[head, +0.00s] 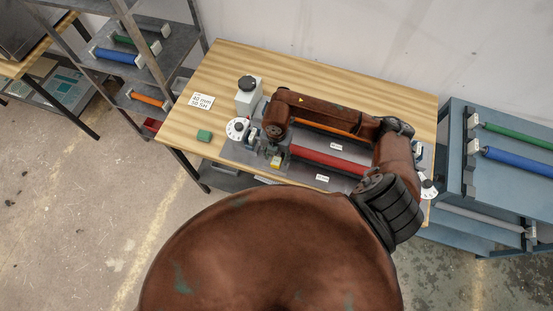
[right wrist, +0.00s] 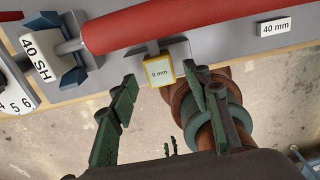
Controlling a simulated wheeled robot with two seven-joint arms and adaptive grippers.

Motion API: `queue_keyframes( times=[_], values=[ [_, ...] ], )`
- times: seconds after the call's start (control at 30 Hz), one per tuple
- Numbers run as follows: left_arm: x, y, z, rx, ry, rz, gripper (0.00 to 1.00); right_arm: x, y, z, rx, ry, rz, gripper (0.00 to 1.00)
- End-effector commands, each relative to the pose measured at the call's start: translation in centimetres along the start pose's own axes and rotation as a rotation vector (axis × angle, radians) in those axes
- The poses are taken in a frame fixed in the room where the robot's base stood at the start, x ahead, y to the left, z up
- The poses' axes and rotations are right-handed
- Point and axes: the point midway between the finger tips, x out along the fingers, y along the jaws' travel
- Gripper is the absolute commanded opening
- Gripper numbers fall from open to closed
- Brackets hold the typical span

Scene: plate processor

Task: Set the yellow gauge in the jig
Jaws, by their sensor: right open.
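The yellow gauge (right wrist: 158,72) is a small yellow-rimmed block with a pale face, printed "0 mm" or "6 mm". It sits at the front edge of the grey machine plate (right wrist: 205,42), below the red roller (right wrist: 180,20), with a grey bar behind it. In the head view the gauge (head: 276,162) shows near the red roller's left end. My right gripper (right wrist: 163,84) is open, its dark green fingers on either side of the gauge in the picture. I cannot tell whether they touch it. I cannot single out the jig. My left gripper is out of view.
A red roller (head: 330,160) and an orange roller (head: 322,128) lie on the machine, partly under my right arm. Racks with rollers flank the wooden table (head: 300,65).

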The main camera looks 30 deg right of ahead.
Motion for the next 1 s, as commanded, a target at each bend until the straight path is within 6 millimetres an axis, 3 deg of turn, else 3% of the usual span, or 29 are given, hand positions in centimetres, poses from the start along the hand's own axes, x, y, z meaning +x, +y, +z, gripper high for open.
queue_keyframes(
  times=[0.2,0.4,0.6,1.0],
  values=[
    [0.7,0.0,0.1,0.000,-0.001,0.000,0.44,-4.8,0.1,0.1,-0.002,-0.004,0.003,0.44],
    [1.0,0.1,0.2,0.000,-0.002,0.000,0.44,-8.0,0.1,0.1,0.000,-0.003,0.003,0.44],
    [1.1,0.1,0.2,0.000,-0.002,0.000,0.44,-9.2,0.1,0.0,0.000,-0.002,0.001,0.44],
    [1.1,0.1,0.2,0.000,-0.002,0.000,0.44,-9.3,0.0,0.0,0.000,-0.001,0.001,0.44]
  ],
)
